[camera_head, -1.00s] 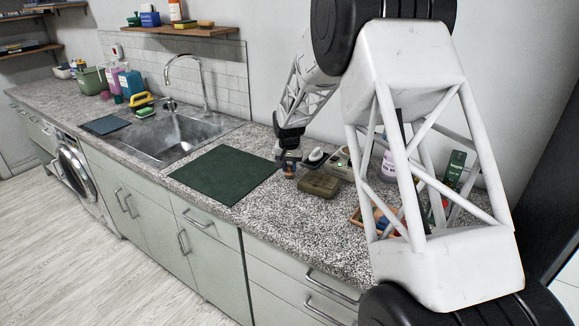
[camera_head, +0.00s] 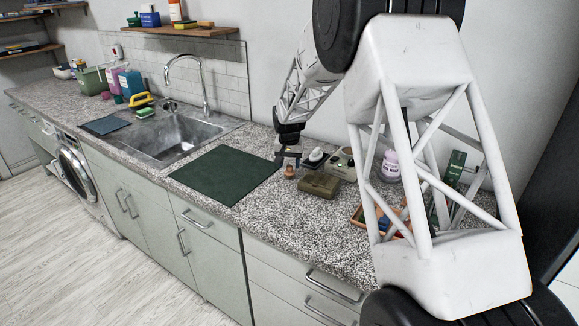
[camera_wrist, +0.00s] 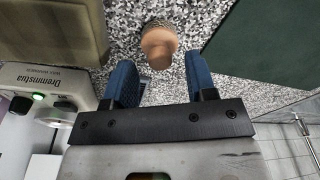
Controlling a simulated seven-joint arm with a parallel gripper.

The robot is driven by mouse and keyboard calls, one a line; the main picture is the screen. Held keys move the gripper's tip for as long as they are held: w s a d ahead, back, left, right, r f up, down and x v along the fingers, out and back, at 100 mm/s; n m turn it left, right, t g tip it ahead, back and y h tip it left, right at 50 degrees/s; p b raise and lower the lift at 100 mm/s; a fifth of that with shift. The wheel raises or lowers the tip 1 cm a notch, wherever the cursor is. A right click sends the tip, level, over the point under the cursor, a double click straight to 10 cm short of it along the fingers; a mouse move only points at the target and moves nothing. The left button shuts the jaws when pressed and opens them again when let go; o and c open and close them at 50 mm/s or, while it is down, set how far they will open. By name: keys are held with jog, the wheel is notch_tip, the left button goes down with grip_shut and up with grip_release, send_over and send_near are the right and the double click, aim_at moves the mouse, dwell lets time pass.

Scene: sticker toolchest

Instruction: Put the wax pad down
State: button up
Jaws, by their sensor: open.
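A small tan, rounded pad (camera_head: 290,170) stands on the speckled counter, just right of the dark green mat. I take it to be the wax pad. In the wrist view the pad (camera_wrist: 158,45) shows a smooth knob and a textured far edge. My gripper (camera_head: 289,158) is just above and behind it. In the wrist view my gripper (camera_wrist: 158,68) has its two blue fingers spread apart, with nothing held between them. The pad lies beyond the fingertips, apparently clear of both. Its underside is hidden.
The green mat (camera_head: 222,174) lies to the left, with the sink (camera_head: 180,138) beyond. An olive box (camera_head: 319,186) stands close on the right. A grey-white device (camera_wrist: 50,88) is near the left finger.

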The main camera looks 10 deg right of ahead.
aim_at(289, 174)
notch_tip(289, 174, up, 10)
jog(key=s, duration=0.1)
jog(key=shift+a, duration=0.2)
jog(key=shift+s, duration=0.1)
dwell(0.5)
jog(key=s+r+n, duration=0.1)
jog(key=s+r, duration=0.4)
jog(key=s, duration=0.8)
jog(key=s+r+n, duration=0.1)
jog(key=s+r, duration=0.5)
jog(key=s, duration=0.7)
jog(key=s+f, duration=0.2)
jog(key=s, duration=1.2)
jog(key=s+f+n+t, duration=0.1)
jog(key=s+f, duration=0.1)
jog(key=s, duration=1.3)
jog(key=shift+s+a+n, duration=0.2)
jog(key=shift+a+n, duration=0.1)
jog(key=shift+a, duration=0.15)
